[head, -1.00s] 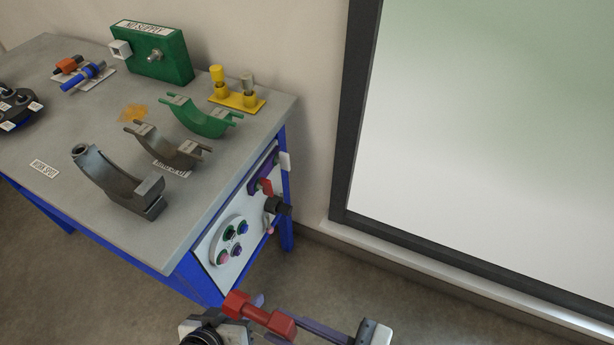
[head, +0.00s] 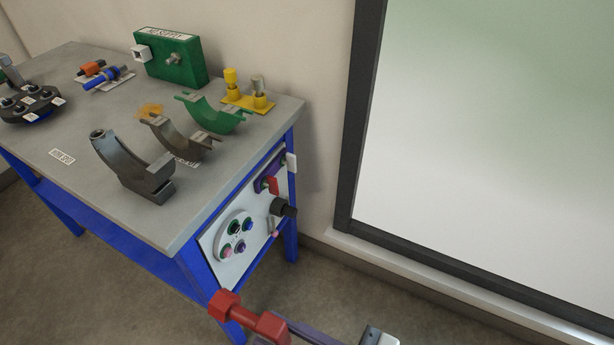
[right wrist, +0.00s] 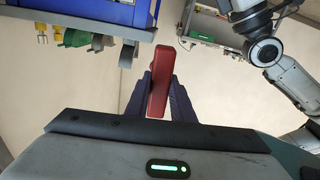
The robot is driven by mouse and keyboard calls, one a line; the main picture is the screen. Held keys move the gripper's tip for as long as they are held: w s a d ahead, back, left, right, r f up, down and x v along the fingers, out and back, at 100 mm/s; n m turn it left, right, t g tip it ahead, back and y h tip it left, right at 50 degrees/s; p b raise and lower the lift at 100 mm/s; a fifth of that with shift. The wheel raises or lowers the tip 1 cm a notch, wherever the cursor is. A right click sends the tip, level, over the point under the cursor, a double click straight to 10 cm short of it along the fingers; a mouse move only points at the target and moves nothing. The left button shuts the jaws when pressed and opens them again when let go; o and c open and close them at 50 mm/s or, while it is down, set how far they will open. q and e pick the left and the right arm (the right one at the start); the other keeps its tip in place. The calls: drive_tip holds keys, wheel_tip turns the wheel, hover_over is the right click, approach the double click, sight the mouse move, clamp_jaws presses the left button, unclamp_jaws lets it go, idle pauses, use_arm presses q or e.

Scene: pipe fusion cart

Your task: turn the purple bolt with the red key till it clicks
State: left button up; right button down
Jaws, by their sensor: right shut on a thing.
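The red key (head: 248,317) shows at the bottom of the head view, with its blocky head toward the panel. My right gripper (right wrist: 158,88) is shut on it; the key stands between the purple fingers in the right wrist view (right wrist: 160,78). The purple bolt (head: 239,247) sits at the lower right of a pale round plate (head: 220,243) on the cart's side panel. The key is in front of and below this plate in the picture, apart from the bolt. My left gripper is not in view.
Green, blue and pink bolts share the plate. A black knob (head: 281,207) and a purple bracket with a red part (head: 267,183) are on the panel's right. Curved clamp shells (head: 132,167) lie on the grey cart top (head: 90,190). The floor beside the cart is clear.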

drive_tip(key=shift+w+r+t, duration=0.2)
drive_tip(key=shift+r+t, duration=0.05)
drive_tip(key=shift+t, duration=0.05)
drive_tip(key=w+d+r+m+t+h, duration=0.7)
drive_tip(key=w+d+m+t+h, duration=0.15)
drive_tip(key=w+d, duration=0.3)
drive_tip(key=d+f+m+h, duration=0.1)
drive_tip(key=d+m+h, duration=0.3)
drive_tip(key=d+h, duration=0.3)
drive_tip(key=d, duration=0.5)
drive_tip(key=shift+s+d+f+t, duration=0.2)
drive_tip(key=shift+s+f+t, duration=0.15)
drive_tip(key=shift+s+f, duration=0.05)
drive_tip(key=shift+h, duration=0.25)
